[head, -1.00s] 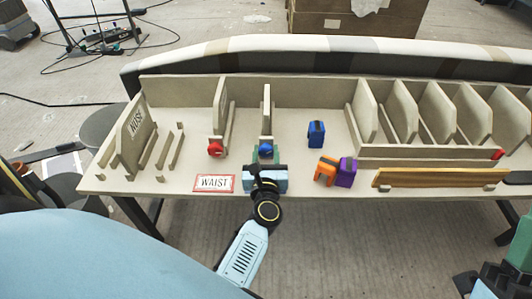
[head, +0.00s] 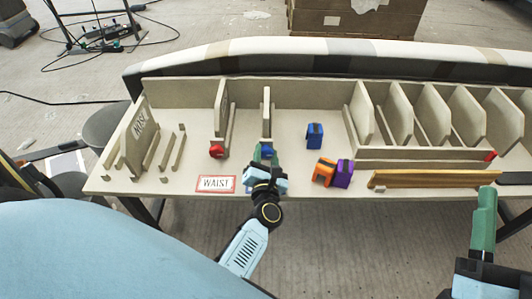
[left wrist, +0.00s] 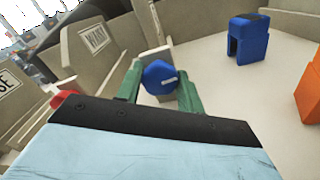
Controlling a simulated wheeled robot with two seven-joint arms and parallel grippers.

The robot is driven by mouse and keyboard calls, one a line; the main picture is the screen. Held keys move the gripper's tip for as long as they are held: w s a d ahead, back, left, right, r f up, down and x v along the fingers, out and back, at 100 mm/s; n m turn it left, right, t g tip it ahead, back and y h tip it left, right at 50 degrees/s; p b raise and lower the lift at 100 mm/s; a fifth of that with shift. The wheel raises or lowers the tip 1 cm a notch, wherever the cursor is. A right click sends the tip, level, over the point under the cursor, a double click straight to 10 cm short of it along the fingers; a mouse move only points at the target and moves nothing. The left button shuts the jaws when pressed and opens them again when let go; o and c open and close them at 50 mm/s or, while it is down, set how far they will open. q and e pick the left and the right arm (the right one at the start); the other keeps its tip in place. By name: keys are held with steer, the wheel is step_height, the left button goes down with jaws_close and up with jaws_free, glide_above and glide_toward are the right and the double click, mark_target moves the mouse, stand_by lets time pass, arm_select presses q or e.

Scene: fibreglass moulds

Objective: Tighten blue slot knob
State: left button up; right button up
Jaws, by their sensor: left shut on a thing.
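The blue slot knob (head: 267,150) sits at the front end of a thin upright divider on the table. My left gripper (head: 264,155) reaches it from the front. The left wrist view shows the blue knob (left wrist: 160,76) with a pale slot mark on its face, between the two green fingers (left wrist: 160,88). The gripper is shut on the knob, one finger on each side. My right gripper (head: 484,222) is at the lower right, in front of the table, pointing up; its finger opening cannot be made out.
A red knob (head: 216,151) is on the divider to the left. A WAIST sign (head: 216,184) lies at the front edge. Blue (head: 314,135), orange (head: 323,171) and purple (head: 343,173) blocks stand to the right. Bare tabletop separates the blue block from the knob.

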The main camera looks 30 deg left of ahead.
steer(key=shift+w+f+h, duration=0.1)
steer(key=shift+f+h, duration=0.15)
steer(key=shift+h, duration=0.05)
arm_select(q)
steer(key=o, duration=1)
steer(key=shift+s+d, duration=0.1)
steer(key=shift+s, duration=0.05)
steer(key=shift+s+d, duration=0.15)
steer(key=shift+s, duration=0.1)
steer(key=p+v, duration=0.3)
steer(key=v, duration=0.9)
steer(key=shift+s, duration=0.3)
arm_select(e)
step_height(320, 180, down, 11)
steer(key=d+g+h, duration=0.2)
steer(key=g, duration=0.5)
steer(key=shift+w+f+g+h, duration=0.15)
steer(key=shift+w+g+h, duration=0.15)
steer(key=shift+g, duration=0.1)
